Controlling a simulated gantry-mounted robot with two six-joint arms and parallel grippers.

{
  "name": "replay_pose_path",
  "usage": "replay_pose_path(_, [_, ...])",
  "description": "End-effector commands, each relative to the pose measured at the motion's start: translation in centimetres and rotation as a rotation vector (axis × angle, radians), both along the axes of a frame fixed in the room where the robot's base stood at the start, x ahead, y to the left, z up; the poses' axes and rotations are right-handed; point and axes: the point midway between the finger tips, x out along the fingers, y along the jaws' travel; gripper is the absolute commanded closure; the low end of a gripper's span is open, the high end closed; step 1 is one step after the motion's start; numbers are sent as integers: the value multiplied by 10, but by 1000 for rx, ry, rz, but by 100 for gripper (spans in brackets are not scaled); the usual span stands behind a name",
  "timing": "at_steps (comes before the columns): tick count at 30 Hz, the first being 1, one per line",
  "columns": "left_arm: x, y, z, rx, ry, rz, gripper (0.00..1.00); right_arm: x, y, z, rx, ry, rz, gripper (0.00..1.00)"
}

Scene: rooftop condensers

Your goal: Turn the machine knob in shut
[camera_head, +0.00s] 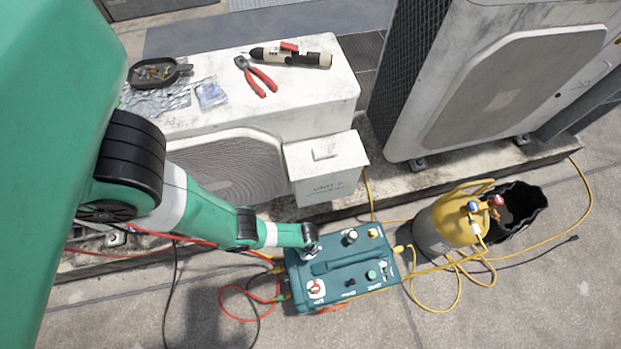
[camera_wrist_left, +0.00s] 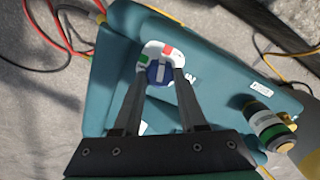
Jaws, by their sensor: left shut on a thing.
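The teal machine (camera_head: 345,262) sits on the ground with knobs and fittings on its top face. In the left wrist view, the machine's blue in knob (camera_wrist_left: 157,74) sits on a white plate with a green mark on the left and a red mark above. Its light bar runs roughly up and down in that view, toward the red mark. Partly visible lettering is beside the plate. My left gripper (camera_wrist_left: 161,76) is shut on this knob, one finger on each side. In the head view my left gripper (camera_head: 309,247) covers the knob. My right gripper is not in view.
A red out knob (camera_head: 317,288) is at the machine's front left. A yellow-topped cylinder (camera_head: 452,225) and black bucket (camera_head: 520,209) stand to the right. Hoses cross the ground. Red pliers (camera_head: 258,77), a torch (camera_head: 290,56) and a tray (camera_head: 157,73) lie on the white condenser (camera_head: 320,95).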

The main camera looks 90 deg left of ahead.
Motion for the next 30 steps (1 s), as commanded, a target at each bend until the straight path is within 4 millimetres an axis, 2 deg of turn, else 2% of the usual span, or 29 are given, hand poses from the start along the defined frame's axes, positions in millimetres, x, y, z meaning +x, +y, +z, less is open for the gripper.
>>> replay_pose_path(12, [-1, 0, -1, 1, 1, -224, 100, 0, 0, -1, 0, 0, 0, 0])
replay_pose_path(29, [-1, 0, -1, 0, 1, -263, 100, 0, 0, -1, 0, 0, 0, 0])
replay_pose_path(30, [-1, 0, -1, 0, 1, -263, 57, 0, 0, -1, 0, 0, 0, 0])
